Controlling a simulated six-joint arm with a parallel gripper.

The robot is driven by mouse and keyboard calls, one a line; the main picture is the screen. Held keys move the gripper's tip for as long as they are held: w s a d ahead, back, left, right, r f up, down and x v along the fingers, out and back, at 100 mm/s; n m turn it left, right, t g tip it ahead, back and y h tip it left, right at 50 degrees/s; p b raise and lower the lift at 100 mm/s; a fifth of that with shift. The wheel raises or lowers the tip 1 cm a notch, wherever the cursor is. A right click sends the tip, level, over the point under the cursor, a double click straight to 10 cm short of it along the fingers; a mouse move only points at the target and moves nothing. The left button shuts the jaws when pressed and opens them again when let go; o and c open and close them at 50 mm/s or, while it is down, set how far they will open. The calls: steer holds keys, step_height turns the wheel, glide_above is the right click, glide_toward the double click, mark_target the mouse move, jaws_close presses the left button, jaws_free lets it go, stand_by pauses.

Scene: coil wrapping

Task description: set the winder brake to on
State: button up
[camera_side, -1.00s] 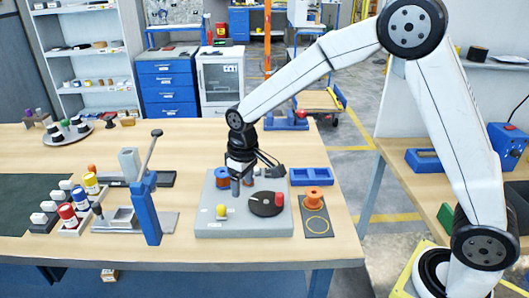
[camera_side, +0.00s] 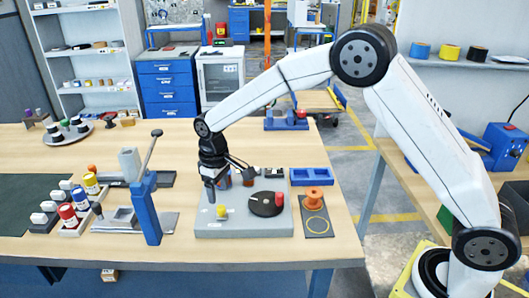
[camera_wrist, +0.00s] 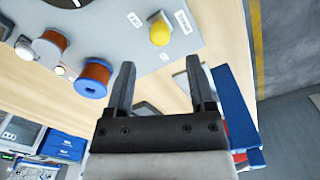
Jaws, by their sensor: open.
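The winder is a grey base plate (camera_side: 240,231) on the table; it also shows in the wrist view (camera_wrist: 205,15). A small yellow knob (camera_side: 221,211) sits near its front left, and shows between white labels in the wrist view (camera_wrist: 160,33). The label text is too small to read, so I cannot tell the brake setting. A dark disc (camera_side: 262,207) with a red knob (camera_side: 279,198) lies to its right. My gripper (camera_side: 211,197) is open and empty over the plate's left part, behind the yellow knob. Its fingers show apart in the wrist view (camera_wrist: 159,68).
A blue-flanged spool with copper wire (camera_wrist: 93,78) stands close to my gripper. A blue lever press (camera_side: 150,210) stands left of the plate. An orange spool (camera_side: 313,194) and a blue tray (camera_side: 311,177) are at the right. The table's back middle is clear.

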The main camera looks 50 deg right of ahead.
mark_target(220, 206)
steer(key=shift+f, duration=3)
jaws_close()
